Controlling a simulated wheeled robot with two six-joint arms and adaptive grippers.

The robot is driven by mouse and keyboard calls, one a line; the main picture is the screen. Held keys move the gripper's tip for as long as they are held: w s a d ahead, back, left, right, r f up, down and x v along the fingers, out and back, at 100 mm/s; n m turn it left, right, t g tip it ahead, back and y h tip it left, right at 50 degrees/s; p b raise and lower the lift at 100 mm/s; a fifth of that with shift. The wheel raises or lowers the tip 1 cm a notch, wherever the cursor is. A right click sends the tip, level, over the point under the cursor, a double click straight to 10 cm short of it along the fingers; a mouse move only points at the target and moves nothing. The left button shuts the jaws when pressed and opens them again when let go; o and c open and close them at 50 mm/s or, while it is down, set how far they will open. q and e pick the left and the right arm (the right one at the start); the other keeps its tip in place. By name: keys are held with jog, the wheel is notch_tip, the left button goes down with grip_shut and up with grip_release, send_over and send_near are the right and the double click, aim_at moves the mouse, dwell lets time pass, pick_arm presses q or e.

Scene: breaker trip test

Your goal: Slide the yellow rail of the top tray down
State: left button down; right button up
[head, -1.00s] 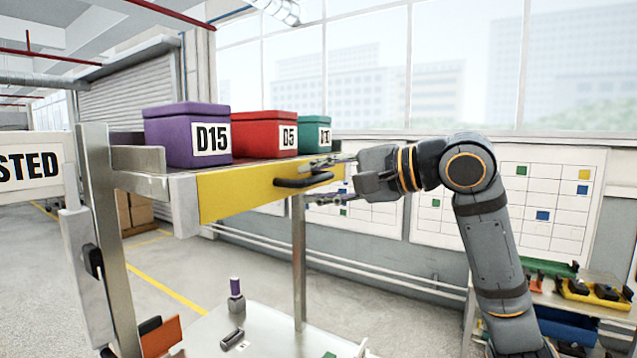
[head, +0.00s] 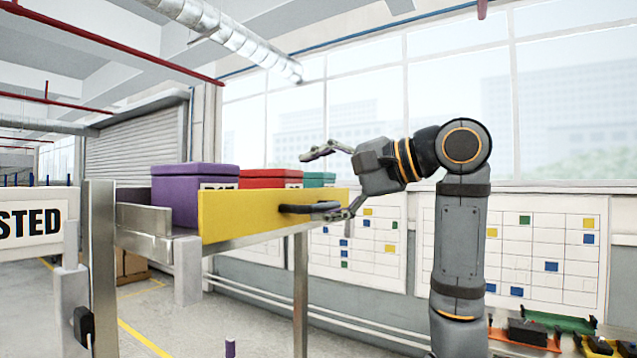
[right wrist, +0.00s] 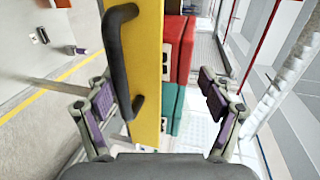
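The yellow rail (head: 255,215) stands raised along the front of the top tray (head: 262,240), hiding the lower parts of the boxes. A strip of bare metal shows below it. Its black handle (head: 310,209) is near the right end. My right gripper (head: 322,185) is wide open at that end, one finger above the handle and one near its level. In the right wrist view the rail (right wrist: 148,70) and handle (right wrist: 119,60) lie between the spread fingers. No grip on the handle shows. My left gripper is not in view.
Purple (head: 190,195), red (head: 270,180) and teal (head: 319,179) boxes stand in the tray behind the rail. A metal post (head: 300,280) and a lettered white sign (head: 38,222) are nearby. A bench with coloured trays (head: 560,322) is at lower right.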

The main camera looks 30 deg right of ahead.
jog(key=shift+s+d+r, duration=0.3)
jog(key=shift+s+r, duration=0.1)
jog(key=shift+s, duration=0.05)
jog(key=shift+c, duration=0.7)
jog(key=shift+s+d+r+b, duration=0.1)
jog(key=shift+s+d+b, duration=0.3)
jog(key=shift+s+d, duration=0.1)
jog(key=shift+c, duration=0.4)
jog(key=shift+t, duration=0.3)
jog(key=v, duration=0.6)
jog(key=shift+s+a+b, duration=0.35)
jog(key=shift+b, duration=0.05)
jog(key=shift+c, duration=1.1)
jog(key=shift+d+b+v, duration=0.25)
jog(key=shift+b+v, duration=0.1)
jog(key=shift+v, duration=1.9)
jog(key=shift+w, duration=0.1)
